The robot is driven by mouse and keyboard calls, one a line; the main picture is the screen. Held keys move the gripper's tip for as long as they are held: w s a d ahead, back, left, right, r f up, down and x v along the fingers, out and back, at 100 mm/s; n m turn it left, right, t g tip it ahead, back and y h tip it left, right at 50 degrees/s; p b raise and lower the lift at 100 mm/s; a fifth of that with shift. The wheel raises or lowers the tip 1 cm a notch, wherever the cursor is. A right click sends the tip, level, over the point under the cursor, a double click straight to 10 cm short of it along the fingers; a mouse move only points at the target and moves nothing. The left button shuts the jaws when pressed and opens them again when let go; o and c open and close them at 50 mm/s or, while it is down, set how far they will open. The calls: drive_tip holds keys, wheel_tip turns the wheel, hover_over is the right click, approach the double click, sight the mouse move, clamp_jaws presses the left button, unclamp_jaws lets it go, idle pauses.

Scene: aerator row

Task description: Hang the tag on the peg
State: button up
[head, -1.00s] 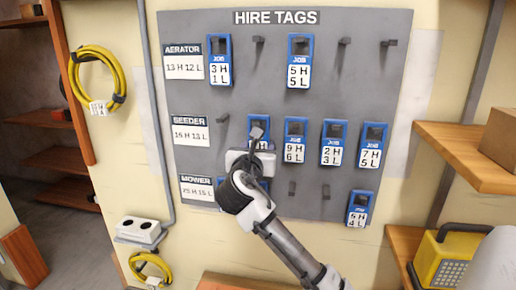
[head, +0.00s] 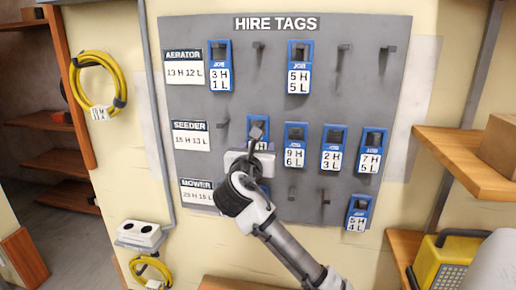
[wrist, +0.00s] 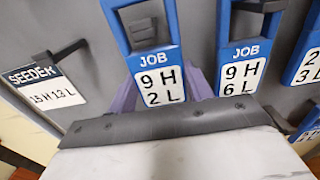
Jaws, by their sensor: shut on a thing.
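A blue-framed tag (wrist: 158,75) reading JOB, 9 H 2 L is between the two fingers of my gripper (wrist: 160,97) in the wrist view. The gripper is shut on it. A dark peg (wrist: 140,30) shows inside the tag's open window; I cannot tell whether the tag bears on it. In the head view my gripper (head: 252,150) is at the seeder row, and the tag (head: 258,122) is partly hidden behind it. An empty peg (wrist: 62,50) is left of the tag, beside the seeder label (wrist: 38,92).
The 9 H 6 L tag (head: 294,146) hangs close to the right of the held one. More tags hang on the grey board (head: 380,110). Several pegs are bare, such as one in the top row (head: 344,50). A wooden shelf (head: 465,155) juts out at right.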

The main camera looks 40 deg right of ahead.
drive_tip(key=b+v, duration=0.1)
drive_tip(key=v, duration=0.6)
drive_tip(key=shift+s+a, duration=0.15)
drive_tip(key=shift+s, duration=0.1)
idle(0.7)
idle(0.4)
